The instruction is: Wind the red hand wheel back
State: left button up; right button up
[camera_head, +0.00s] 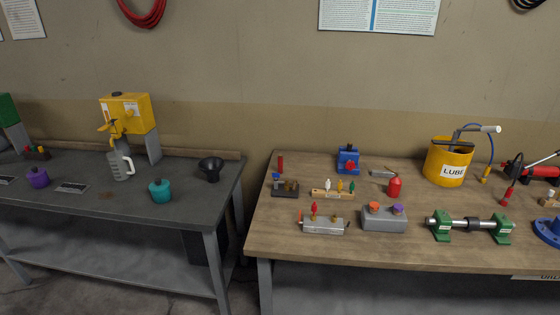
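A small round red part (350,166) sits on the front of a blue device (348,155) at the back of the wooden bench. It looks like the red hand wheel, but it is too small to tell its exact shape or how far it is wound. Neither of my grippers shows in the head view, and nothing is touching the blue device.
The wooden bench (285,238) holds a grey block (384,219) with two caps, a silver block (323,226), a green-ended shaft stand (442,232), a red bottle (394,186) and a yellow LUBE bucket (437,166). A grey bench (110,198) stands left, across a gap.

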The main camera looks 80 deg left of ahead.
aim_at(350, 166)
jog(key=u, duration=2.55)
